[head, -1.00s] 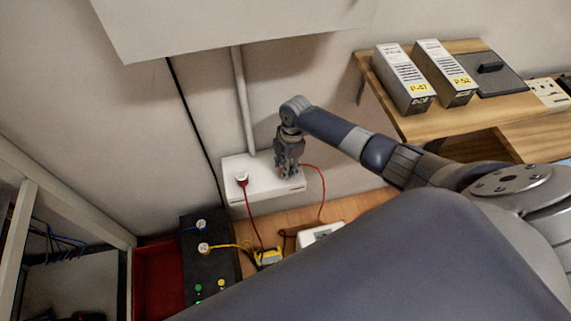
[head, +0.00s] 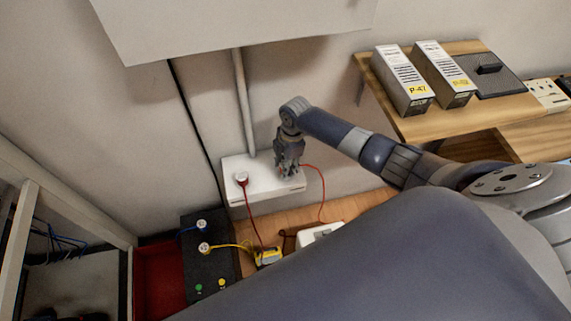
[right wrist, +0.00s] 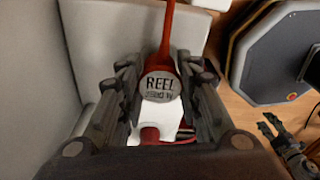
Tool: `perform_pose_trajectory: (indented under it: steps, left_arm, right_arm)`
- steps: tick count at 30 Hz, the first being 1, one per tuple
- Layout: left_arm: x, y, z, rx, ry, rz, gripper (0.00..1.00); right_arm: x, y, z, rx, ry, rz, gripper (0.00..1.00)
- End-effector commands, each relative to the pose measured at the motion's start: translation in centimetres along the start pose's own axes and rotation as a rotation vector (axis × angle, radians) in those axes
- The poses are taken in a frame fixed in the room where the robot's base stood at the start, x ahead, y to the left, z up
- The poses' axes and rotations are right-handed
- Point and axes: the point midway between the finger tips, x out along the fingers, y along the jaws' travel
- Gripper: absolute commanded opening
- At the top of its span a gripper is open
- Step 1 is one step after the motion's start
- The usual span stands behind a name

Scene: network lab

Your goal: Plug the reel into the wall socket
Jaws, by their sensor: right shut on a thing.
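The wall socket is a white box (head: 262,182) low on the wall. A white plug (head: 241,177) with a red cable sits on its left part. My right gripper (head: 288,172) is at the box's right part, pointing down. In the right wrist view the right gripper (right wrist: 160,92) is shut on a round grey-topped plug marked REEL (right wrist: 160,86), with a red cable. The fingers hide whether this plug is seated in the socket. My left gripper (right wrist: 270,125) shows small at the right of the wrist view, its fingers apart and empty; it is outside the head view.
A black box (head: 207,252) with blue-cabled and yellow-cabled plugs stands at lower left, beside a red tray (head: 158,282). A yellow-and-grey thing (head: 268,257) and a white block (head: 318,235) lie below the socket. A wooden shelf (head: 430,120) holds grey units P-47 (head: 403,75) and P-52 (head: 444,70).

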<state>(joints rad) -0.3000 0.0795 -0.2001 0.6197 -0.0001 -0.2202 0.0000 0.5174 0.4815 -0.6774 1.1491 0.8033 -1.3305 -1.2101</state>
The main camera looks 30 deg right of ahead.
Motion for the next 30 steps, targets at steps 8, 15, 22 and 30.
perform_pose_trajectory:
  steps: [8,15,22,30]
  left_arm:
    - [0.0,0.0,0.0,0.000,0.000,0.000,0.43]
    - [0.3,0.0,0.0,0.000,0.000,0.000,0.43]
    - [0.7,0.0,0.0,0.000,0.001,0.000,0.43]
    - [0.9,0.0,0.1,0.000,0.001,0.000,0.43]
  right_arm:
    - [0.1,0.0,0.0,0.000,0.000,0.000,0.11]
    - [0.5,0.0,0.0,0.000,0.000,0.000,0.11]
    - [0.9,0.0,0.1,0.000,0.000,0.000,0.11]
    - [1.2,0.0,0.1,0.000,0.000,0.000,0.47]
